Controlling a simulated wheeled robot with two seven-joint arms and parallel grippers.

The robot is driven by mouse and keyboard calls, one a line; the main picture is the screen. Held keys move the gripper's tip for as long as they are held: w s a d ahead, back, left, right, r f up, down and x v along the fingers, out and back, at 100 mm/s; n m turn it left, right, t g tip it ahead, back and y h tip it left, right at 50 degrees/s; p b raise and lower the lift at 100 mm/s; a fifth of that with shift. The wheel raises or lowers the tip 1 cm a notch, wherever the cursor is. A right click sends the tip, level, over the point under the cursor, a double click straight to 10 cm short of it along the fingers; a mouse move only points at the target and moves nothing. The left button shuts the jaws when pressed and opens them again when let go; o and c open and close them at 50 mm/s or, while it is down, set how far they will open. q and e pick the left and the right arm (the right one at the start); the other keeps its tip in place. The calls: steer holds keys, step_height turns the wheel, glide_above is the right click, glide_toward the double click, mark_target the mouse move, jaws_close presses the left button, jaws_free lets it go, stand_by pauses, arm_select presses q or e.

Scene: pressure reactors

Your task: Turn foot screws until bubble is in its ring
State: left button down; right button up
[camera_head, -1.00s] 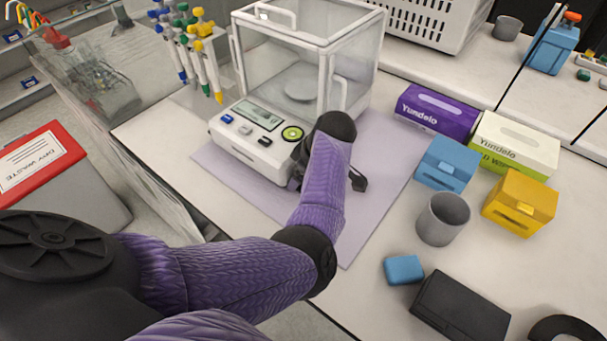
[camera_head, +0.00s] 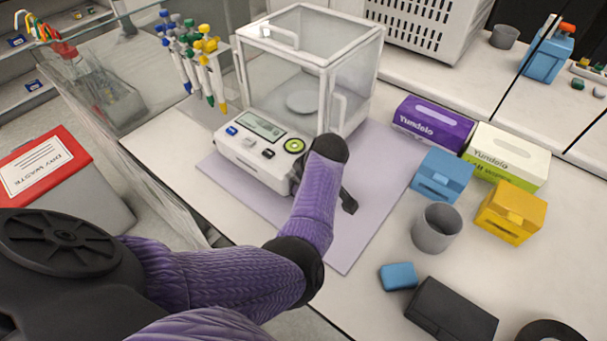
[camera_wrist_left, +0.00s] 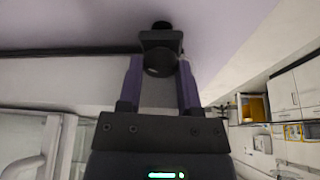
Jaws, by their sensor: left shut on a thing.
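The white balance (camera_head: 238,155) with a clear draft shield stands on a lilac mat (camera_head: 345,255). A round green bubble level (camera_head: 294,145) is at the right of its front panel. The bubble's place inside its ring is too small to tell. My left arm reaches to the front right corner of the balance, and its wrist hides most of the gripper in the head view. In the left wrist view my left gripper (camera_wrist_left: 160,75) is shut on a dark round foot screw (camera_wrist_left: 160,58). The other feet are hidden. My right gripper is not in view.
To the right are purple (camera_head: 432,124) and white-green (camera_head: 508,156) boxes, blue (camera_head: 442,174) and yellow (camera_head: 511,212) containers, and a grey cup (camera_head: 437,228). Pipettes (camera_head: 205,65) hang left of the balance. A red-topped waste bin (camera_head: 42,165) stands at the left.

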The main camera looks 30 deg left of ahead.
arm_select(q)
steer(key=shift+c, duration=1.4)
jaws_free()
steer(key=p+v, duration=0.3)
steer(key=v, duration=0.7)
steer(key=shift+f, duration=0.1)
